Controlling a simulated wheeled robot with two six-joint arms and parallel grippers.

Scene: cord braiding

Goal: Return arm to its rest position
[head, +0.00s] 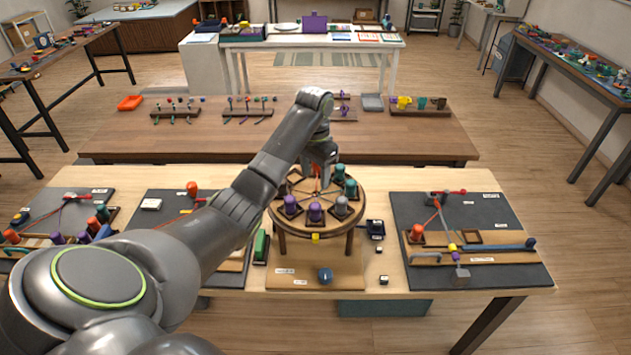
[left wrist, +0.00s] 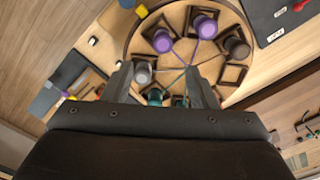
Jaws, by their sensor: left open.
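My left arm reaches in from the left, and its left gripper (head: 319,168) points down over the round braiding stand (head: 283,219). In the left wrist view the two fingers (left wrist: 158,72) are spread apart, with no bobbin visibly clamped between them. The stand carries purple bobbins (head: 315,212), a grey bobbin (head: 341,207) and teal bobbins (head: 350,188) in dark square holders around its rim. In the left wrist view, a dark brown bobbin (left wrist: 237,47) also shows, and cords run toward the middle. The gripper hides part of the stand's far side. My right gripper is not in view.
The stand is on a light wood table (head: 380,284). A dark board (head: 510,212) with cords and fittings lies right of it, and more dark boards lie left, partly behind my arm. A brown table (head: 400,140) with peg racks stands behind.

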